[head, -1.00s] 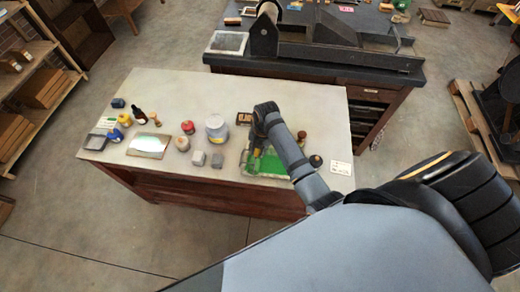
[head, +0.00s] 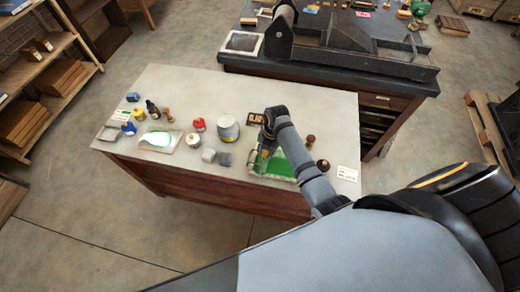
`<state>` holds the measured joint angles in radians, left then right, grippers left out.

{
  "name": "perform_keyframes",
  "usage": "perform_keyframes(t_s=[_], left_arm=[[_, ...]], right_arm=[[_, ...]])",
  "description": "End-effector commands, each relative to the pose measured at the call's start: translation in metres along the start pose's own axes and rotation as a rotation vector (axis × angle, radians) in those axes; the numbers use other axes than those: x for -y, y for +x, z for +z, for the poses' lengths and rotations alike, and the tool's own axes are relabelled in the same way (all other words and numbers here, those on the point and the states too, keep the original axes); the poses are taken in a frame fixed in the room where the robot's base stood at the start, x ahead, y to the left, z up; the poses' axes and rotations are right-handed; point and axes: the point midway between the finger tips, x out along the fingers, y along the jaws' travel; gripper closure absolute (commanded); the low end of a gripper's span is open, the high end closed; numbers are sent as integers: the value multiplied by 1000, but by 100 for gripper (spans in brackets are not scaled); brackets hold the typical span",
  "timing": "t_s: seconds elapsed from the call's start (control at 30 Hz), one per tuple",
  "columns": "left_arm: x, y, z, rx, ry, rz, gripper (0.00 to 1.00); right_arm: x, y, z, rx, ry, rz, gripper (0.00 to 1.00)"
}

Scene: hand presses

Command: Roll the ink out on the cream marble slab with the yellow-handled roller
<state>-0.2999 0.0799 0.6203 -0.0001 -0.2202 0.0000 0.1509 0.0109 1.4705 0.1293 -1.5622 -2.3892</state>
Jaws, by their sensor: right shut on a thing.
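The slab with green ink (head: 284,163) on it lies at the right part of the light-topped table; its pale rim (head: 258,176) shows at the front. My right gripper (head: 264,148) points down over the slab's left part. It is shut on the roller, of which only a small yellowish bit (head: 265,154) shows. The arm hides the slab's middle and right side, and I cannot tell whether the roller touches the ink. My left gripper is out of view.
A pale jar (head: 228,129), small grey blocks (head: 209,155), a red-topped pot (head: 198,125), a dark bottle (head: 152,109) and a shiny plate (head: 160,138) stand left of the slab. A dark knob (head: 323,165) and a white card (head: 347,174) lie to its right. A press bench stands behind.

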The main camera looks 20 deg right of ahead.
Motion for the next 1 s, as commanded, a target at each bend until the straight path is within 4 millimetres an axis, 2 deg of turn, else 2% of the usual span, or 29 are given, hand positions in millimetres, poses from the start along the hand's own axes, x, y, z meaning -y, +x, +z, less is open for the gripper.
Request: perform_keyframes(t_s=[0.27, 0.6, 0.83, 1.0], left_arm=[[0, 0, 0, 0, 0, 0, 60], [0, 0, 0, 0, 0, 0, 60], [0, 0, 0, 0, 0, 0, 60], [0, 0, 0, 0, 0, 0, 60]], right_arm=[[7, 0, 1, -1, 0, 0, 100], [35, -5, 5, 0, 0, -2, 100], [40, -7, 6, -1, 0, 1, 100], [54, -8, 8, 0, 0, -1, 100]])
